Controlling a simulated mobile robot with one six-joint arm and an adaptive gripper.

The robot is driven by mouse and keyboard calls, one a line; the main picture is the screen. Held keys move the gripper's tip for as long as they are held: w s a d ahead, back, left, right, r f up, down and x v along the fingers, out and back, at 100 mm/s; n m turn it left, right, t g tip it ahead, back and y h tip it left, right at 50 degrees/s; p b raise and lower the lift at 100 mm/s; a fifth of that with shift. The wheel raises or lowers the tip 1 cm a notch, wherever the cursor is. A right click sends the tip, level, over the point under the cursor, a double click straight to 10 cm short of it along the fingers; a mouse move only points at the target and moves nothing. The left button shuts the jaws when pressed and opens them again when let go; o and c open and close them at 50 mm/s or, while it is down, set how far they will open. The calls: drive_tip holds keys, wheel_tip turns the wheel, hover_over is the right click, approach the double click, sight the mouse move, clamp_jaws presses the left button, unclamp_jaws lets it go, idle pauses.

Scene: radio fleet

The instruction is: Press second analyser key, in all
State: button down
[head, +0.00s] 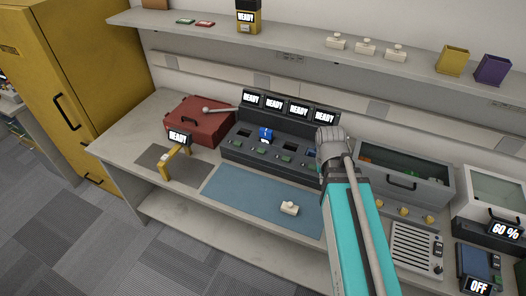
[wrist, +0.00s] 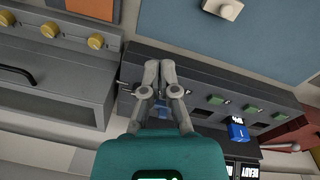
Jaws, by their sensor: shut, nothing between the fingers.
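The dark analyser bank (head: 232,154) stands at the back of the bench, with several screens reading READY (head: 275,104) above a row of bays. Small green keys (head: 287,158) lie along its front; they also show in the wrist view (wrist: 217,99). A blue item (head: 265,133) sits in the second bay from the left, also in the wrist view (wrist: 237,130). My gripper (head: 329,138) is shut and empty over the bank's right end. In the wrist view its fingertips (wrist: 160,66) are together, and the fingers hide part of the bank's front and a blue patch behind.
A red case (head: 196,122) with a lever beside it stands left of the bank. A yellow stand with a READY screen (head: 178,136) is at the left front. A blue mat (head: 250,195) bears a white block (head: 289,208). A grey bin (head: 405,168) stands right. A shelf runs above.

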drive_tip(key=w+a+f+t+h+b, duration=0.1)
drive_tip(key=w+a+h, duration=0.1)
drive_tip(key=w+a, duration=0.3)
drive_tip(key=w+a+t+h+b, duration=0.15)
drive_tip(key=w+a, duration=0.25)
drive_tip(key=w, duration=0.4)
drive_tip(key=r+n+t+h+b, duration=0.1)
drive_tip(key=r+t+b, duration=0.1)
drive_tip(key=t, duration=0.2)
hover_over(263, 149)
drive_tip(key=s+a, duration=0.1)
drive_tip(key=shift+s+f, duration=0.1)
drive_tip(key=shift+f, duration=0.1)
drive_tip(key=shift+f+b, duration=0.2)
drive_tip(key=shift+b, duration=0.1)
wheel_tip(263, 149, down, 8)
drive_tip(key=b, duration=0.8)
drive_tip(key=shift+f, duration=0.2)
drive_tip(key=shift+f+b, duration=0.9)
drive_tip(key=shift+b, duration=0.25)
idle(0.7)
drive_tip(key=shift+r, duration=0.1)
idle(0.3)
drive_tip(key=shift+r+p, duration=0.8)
drive_tip(key=shift+p, duration=0.15)
drive_tip(key=shift+r, duration=0.1)
